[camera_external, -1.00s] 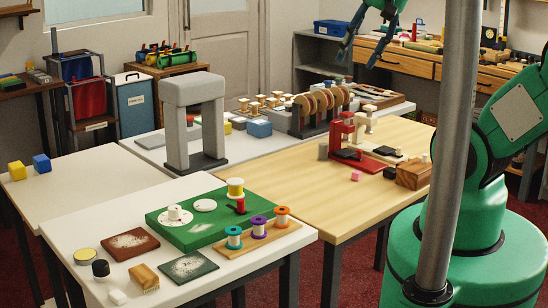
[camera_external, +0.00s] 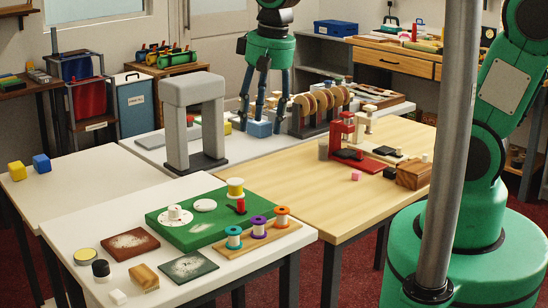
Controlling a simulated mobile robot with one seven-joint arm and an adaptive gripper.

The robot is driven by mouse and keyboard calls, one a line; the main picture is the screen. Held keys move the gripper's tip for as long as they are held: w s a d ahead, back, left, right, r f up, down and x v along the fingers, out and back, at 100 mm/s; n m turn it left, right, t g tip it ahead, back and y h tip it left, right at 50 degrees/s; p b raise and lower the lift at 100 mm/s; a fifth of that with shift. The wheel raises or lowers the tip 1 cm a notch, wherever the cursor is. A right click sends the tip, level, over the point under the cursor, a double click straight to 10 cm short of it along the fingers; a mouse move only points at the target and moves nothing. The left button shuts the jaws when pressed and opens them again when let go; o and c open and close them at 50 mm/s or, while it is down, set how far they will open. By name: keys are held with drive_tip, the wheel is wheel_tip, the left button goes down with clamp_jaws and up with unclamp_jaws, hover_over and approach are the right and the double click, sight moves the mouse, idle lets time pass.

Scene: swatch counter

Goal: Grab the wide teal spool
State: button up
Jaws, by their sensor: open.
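The teal spool (camera_external: 234,238) stands upright on a wooden strip (camera_external: 257,239) at the front right of the near white table. It is the leftmost of three spools there, beside a purple spool (camera_external: 258,227) and an orange spool (camera_external: 281,217). My gripper (camera_external: 260,118) is open, pointing down in the upper middle of the view. It appears over the back white table, near a blue block (camera_external: 259,128), well apart from the teal spool. I cannot tell whether the fingers touch anything.
A green board (camera_external: 195,238) with a yellow spool (camera_external: 236,188) and white discs lies behind the strip. A grey arch (camera_external: 193,90) stands behind the near table. A red stand (camera_external: 346,130) is on the wooden table, whose near part is clear.

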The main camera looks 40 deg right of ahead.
drive_tip(key=g, duration=0.2)
hover_over(234, 230)
wheel_tip(234, 230, down, 13)
drive_tip(key=shift+a+r+m+h, duration=0.2)
drive_tip(key=shift+a+m+h, duration=0.05)
drive_tip(key=shift+m+h, duration=0.05)
drive_tip(key=shift+f+b, duration=0.65)
drive_tip(key=shift+f, duration=3.65)
drive_tip(key=shift+d+f+b, duration=0.2)
drive_tip(key=shift+f+b, duration=0.45)
drive_tip(key=shift+f, duration=1.95)
drive_tip(key=c, duration=1.1)
